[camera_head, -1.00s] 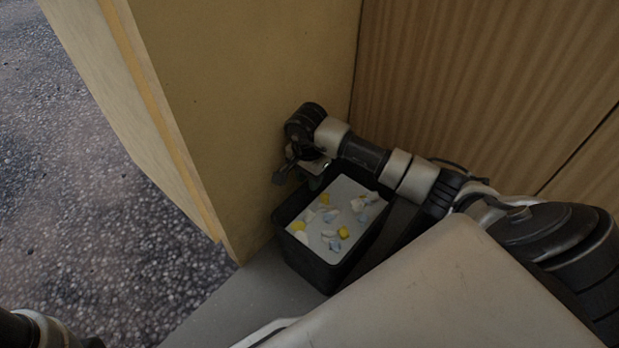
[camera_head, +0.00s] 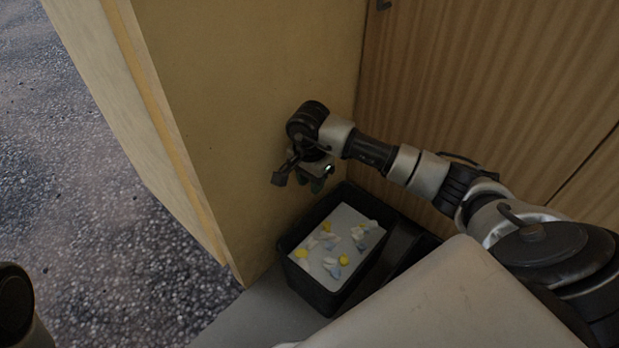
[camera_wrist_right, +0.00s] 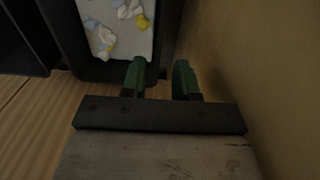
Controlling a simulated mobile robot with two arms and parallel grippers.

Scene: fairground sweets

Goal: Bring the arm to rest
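My right gripper (camera_head: 300,182) is above and beside the far left corner of a black bin, close to the wooden side panel. In the right wrist view its two green-tipped fingers (camera_wrist_right: 160,80) stand apart with nothing between them. On the left edge of the head view a dark piece of my left arm shows; the left gripper itself is out of sight.
The black bin (camera_head: 290,272) holds a pale layer with several white, blue and yellow sweets. A wooden panel (camera_head: 230,110) rises at left, and a striped wooden wall (camera_head: 450,90) stands behind. Grey gravel ground (camera_head: 90,220) lies open at left.

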